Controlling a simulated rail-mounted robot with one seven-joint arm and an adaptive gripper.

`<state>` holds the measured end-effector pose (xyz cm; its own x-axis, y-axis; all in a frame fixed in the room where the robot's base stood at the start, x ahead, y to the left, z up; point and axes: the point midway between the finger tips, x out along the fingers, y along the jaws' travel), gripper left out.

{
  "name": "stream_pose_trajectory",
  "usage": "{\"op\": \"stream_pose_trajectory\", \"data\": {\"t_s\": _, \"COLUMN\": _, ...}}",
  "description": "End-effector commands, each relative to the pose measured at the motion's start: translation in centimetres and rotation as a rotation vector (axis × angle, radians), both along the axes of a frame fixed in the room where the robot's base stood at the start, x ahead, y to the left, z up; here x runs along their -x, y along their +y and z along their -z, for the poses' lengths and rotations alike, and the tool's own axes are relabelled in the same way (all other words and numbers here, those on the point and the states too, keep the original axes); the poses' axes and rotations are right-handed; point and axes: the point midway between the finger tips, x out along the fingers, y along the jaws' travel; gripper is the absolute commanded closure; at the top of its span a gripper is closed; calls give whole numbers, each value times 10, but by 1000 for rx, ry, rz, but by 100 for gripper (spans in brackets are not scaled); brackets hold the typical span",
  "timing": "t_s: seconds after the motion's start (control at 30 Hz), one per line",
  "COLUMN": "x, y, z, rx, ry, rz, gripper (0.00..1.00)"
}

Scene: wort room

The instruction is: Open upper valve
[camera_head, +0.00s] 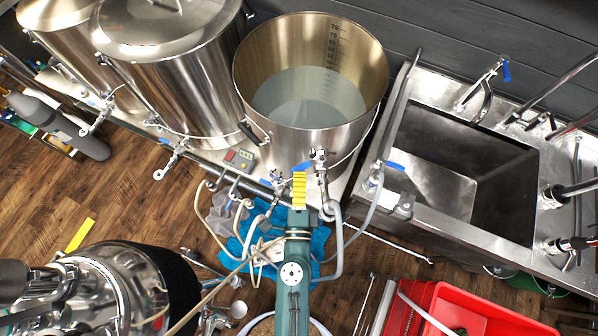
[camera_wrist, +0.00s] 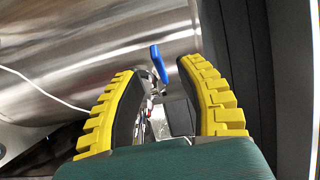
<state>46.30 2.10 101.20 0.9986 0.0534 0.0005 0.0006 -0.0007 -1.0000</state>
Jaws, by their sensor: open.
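The upper valve (camera_head: 319,160) is a metal fitting on the front of the open steel kettle (camera_head: 345,135). Its blue lever handle (camera_head: 302,167) shows just beyond the yellow tip of my gripper (camera_head: 299,188). In the wrist view the same blue handle (camera_wrist: 158,62) stands between the tips of my two yellow-padded fingers, slightly tilted. My gripper (camera_wrist: 157,70) is open, with gaps showing beside the handle. I cannot tell whether a finger touches it. The valve body below the handle is partly hidden between the fingers.
A steel sink (camera_head: 440,170) with a blue-handled tap is at the right. Other kettles (camera_head: 170,75) stand at the left. Hoses (camera_head: 338,240) hang around my arm, above blue cloth. A red crate (camera_head: 450,310) is at the lower right.

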Motion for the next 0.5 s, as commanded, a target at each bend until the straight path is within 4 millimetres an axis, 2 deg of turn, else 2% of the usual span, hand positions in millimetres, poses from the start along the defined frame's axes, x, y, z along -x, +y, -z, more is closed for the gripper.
{"op": "stream_pose_trajectory", "data": {"t_s": 0.1, "x": 27, "y": -1, "z": 1, "rx": 0, "ry": 2, "rz": -1, "gripper": 63}}
{"op": "stream_pose_trajectory", "data": {"t_s": 0.5, "x": 80, "y": -3, "z": 1, "rx": 0, "ry": 2, "rz": -2, "gripper": 63}}
